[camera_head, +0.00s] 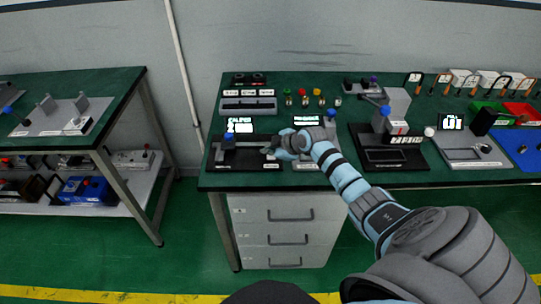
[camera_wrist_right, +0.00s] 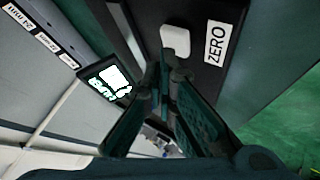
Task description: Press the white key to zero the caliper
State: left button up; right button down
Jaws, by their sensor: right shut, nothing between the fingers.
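The caliper station is a black base (camera_head: 225,163) near the front left edge of the right-hand bench, with a grey caliper (camera_head: 250,141) lying along it. Its lit display (camera_head: 240,126) stands behind and also shows in the right wrist view (camera_wrist_right: 112,80). The white key (camera_wrist_right: 176,41) shows in the right wrist view on a dark surface, beside a white label reading ZERO (camera_wrist_right: 216,42). My right gripper (camera_head: 272,149) is shut and empty over the station's right part. Its fingertips (camera_wrist_right: 167,72) are just short of the key in the picture; contact cannot be told. In the head view the gripper hides the key.
A grey stand on a black base (camera_head: 392,158) is further right. A rack with labels (camera_head: 249,104) and several coloured knobs stand behind. A separate bench (camera_head: 100,90) is at the left.

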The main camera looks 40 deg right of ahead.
aim_at(270, 157)
jog(key=shift+f+b, duration=0.4)
dwell(0.6)
jog(key=shift+r+p, duration=0.75)
jog(key=shift+r, duration=0.1)
notch_tip(270, 157, up, 5)
jog(key=p, duration=0.4)
jog(key=shift+r+p, duration=0.1)
jog(key=shift+p, duration=0.2)
dwell(0.6)
